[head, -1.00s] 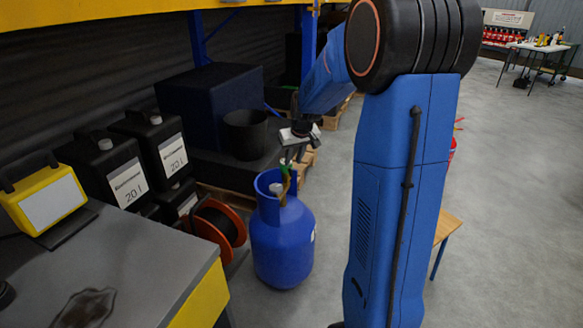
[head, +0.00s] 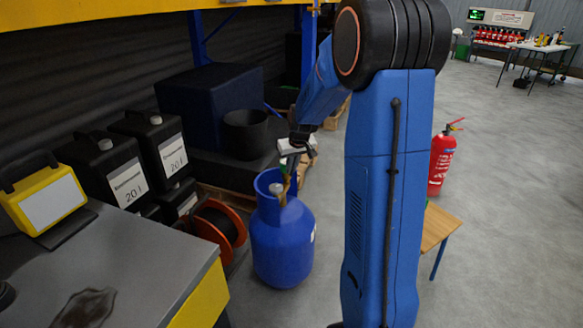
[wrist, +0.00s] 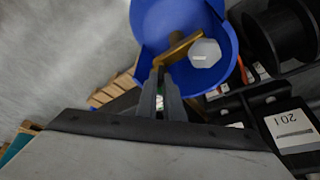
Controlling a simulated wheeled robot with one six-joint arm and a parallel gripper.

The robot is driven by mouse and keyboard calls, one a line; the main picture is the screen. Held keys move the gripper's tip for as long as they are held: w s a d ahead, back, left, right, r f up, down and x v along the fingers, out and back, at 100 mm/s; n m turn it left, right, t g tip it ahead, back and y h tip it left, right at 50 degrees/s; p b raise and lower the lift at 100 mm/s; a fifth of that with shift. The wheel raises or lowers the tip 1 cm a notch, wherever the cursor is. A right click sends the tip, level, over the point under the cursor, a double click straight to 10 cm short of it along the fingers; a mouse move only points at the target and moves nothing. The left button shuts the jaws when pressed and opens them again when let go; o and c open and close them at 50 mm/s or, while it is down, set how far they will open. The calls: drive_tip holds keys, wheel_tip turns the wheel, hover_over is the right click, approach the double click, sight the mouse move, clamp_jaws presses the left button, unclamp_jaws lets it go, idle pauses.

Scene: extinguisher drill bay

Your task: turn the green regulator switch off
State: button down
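The blue gas cylinder (head: 282,246) stands upright on the floor with a blue collar around its top. In the wrist view its collar (wrist: 190,80) surrounds a brass valve part (wrist: 178,47) and a grey hexagonal knob (wrist: 205,52). My gripper (head: 287,160) is above the valve, pointing down into the collar. In the wrist view my gripper's fingers (wrist: 163,76) are close together at the brass part, with a small greenish bit between them. They appear shut on the green regulator switch (head: 282,171), which they mostly hide.
Black 20 l canisters (head: 127,176) and an orange cable reel (head: 217,227) stand left of the cylinder. A grey bench (head: 140,262) is in the left foreground. A red extinguisher (head: 441,161) and a wooden stool (head: 437,226) are on the right. The floor beyond is open.

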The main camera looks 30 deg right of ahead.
drive_tip(key=shift+d+y, duration=0.15)
drive_tip(key=shift+y, duration=0.15)
drive_tip(key=d+f+m+t+y, duration=0.1)
drive_tip(key=y, duration=0.4)
drive_tip(key=d+f+m+t+y, duration=0.1)
drive_tip(key=m+t+y, duration=0.1)
drive_tip(key=y, duration=0.3)
drive_tip(key=d+f+m+t+y, duration=0.1)
drive_tip(key=y, duration=0.4)
drive_tip(key=shift+s+f+t, duration=0.1)
drive_tip(key=shift+s+t, duration=0.1)
drive_tip(key=shift+t, duration=0.2)
drive_tip(key=shift+m+y, duration=0.3)
idle(0.5)
drive_tip(key=c, duration=1.9)
unclamp_jaws()
drive_tip(key=shift+o, duration=0.2)
